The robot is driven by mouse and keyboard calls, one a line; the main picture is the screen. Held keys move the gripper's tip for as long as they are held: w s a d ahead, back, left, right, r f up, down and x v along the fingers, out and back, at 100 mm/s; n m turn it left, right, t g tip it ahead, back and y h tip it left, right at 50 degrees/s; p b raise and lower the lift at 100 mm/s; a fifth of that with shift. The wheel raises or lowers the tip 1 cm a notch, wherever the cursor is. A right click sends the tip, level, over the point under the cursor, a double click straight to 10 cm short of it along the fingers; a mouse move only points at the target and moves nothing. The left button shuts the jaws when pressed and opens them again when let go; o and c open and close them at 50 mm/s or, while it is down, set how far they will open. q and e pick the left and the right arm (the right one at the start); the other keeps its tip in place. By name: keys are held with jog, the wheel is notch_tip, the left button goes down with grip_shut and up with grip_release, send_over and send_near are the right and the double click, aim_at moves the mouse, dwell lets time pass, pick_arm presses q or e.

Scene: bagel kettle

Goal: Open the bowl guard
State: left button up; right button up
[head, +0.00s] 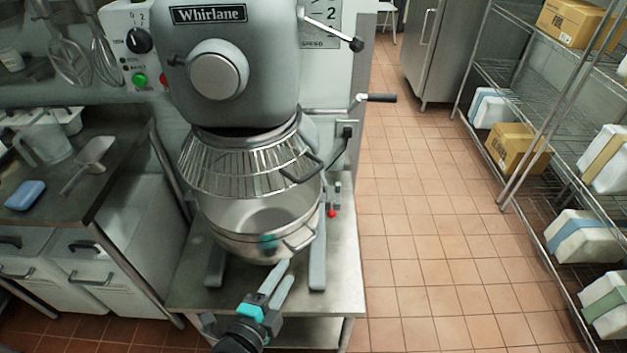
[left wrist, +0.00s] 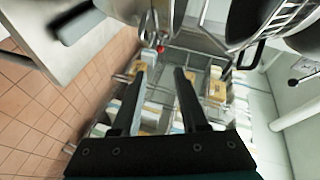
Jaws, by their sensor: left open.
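The bowl guard (head: 235,168) is a wire cage around the front of the mixer, above the steel bowl (head: 250,218). Its dark handle (head: 302,170) sticks out at the guard's right side. The guard looks closed. My left gripper (head: 284,274) is open and empty, in front of and below the bowl, apart from the guard. In the left wrist view the open fingers (left wrist: 160,70) point at open space, with the guard wires (left wrist: 287,18) and dark handle (left wrist: 251,53) at upper right. My right gripper is not in view.
The grey mixer (head: 230,60) stands on a steel table (head: 345,275). A counter (head: 110,150) with a scoop (head: 92,160) and blue sponge (head: 25,195) is at left. A wire rack (head: 500,70) with boxes is at right. The tiled floor (head: 430,220) between is clear.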

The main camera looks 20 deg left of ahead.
aim_at(311, 172)
pick_arm(q)
notch_tip(311, 172, up, 13)
jog(key=m+t, duration=0.3)
jog(key=m, duration=0.2)
jog(key=shift+h, duration=0.4)
jog(key=w, duration=0.5)
jog(key=w+d+r+p, duration=0.1)
jog(key=w, duration=0.4)
jog(key=w+p, duration=0.1)
jog(key=w, duration=0.4)
jog(key=shift+w+d+r, duration=0.15)
jog(key=shift+w+r, duration=0.1)
jog(key=shift+w, duration=0.15)
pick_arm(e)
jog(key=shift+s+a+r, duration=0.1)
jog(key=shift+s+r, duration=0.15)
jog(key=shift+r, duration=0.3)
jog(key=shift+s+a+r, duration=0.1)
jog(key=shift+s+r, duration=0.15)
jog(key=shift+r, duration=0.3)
pick_arm(q)
grip_shut()
